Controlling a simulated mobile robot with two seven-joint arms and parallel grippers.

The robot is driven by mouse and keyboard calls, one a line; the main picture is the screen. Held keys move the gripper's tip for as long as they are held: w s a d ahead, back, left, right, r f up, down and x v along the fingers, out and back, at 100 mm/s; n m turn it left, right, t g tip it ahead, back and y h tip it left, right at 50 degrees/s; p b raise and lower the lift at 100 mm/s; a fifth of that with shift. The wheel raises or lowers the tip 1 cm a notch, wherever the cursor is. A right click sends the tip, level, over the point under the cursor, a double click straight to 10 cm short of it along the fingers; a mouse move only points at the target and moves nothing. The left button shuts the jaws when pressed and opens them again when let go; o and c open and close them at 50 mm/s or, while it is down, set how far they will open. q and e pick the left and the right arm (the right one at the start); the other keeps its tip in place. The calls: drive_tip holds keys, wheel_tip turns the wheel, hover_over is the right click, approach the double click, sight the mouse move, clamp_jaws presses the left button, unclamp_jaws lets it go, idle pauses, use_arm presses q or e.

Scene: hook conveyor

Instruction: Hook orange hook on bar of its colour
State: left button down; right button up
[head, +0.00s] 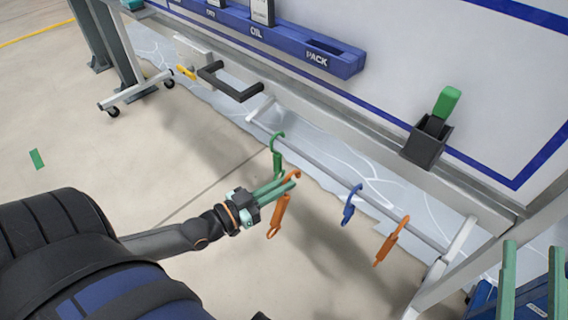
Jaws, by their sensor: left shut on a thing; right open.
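My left gripper (290,183) reaches in from the left, shut on an orange hook (279,217), which hangs tilted from the fingertips. The hook's curved top shows just beside the fingertips. A second orange hook (390,242) hangs at the grey rail (320,163), towards its right end. A blue hook (350,206) and a green hook (277,160) also hang along this rail. The green hook is right behind my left fingers and partly covered. My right gripper (531,290) shows its two green fingers, apart and empty, at the bottom right. I cannot make out an orange bar.
A black handle-like bar (232,85) juts out at the upper left of the rail. A blue shelf (290,45) and a black holder (427,142) with a green-handled item are on the wall. A slanted grey frame post stands at the right. Floor below is clear.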

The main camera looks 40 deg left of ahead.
use_arm(q)
drive_tip(key=shift+s+a+p, duration=0.1)
drive_tip(key=shift+s+p, duration=0.2)
drive_tip(key=shift+s, duration=0.35)
drive_tip(key=shift+s+a+p, duration=0.1)
drive_tip(key=shift+s+p, duration=0.25)
drive_tip(key=shift+s, duration=0.3)
use_arm(e)
wheel_tip(320, 180, down, 8)
drive_tip(key=w+m+g+h, duration=0.1)
drive_tip(key=m+g+h, duration=0.1)
drive_tip(key=shift+w+d+r+g+h, duration=0.2)
drive_tip(key=shift+w+d+g+h, duration=0.1)
drive_tip(key=shift+w+g, duration=0.1)
use_arm(q)
drive_tip(key=shift+r, duration=0.1)
use_arm(e)
drive_tip(key=shift+w+r, duration=0.1)
drive_tip(key=shift+r, duration=0.1)
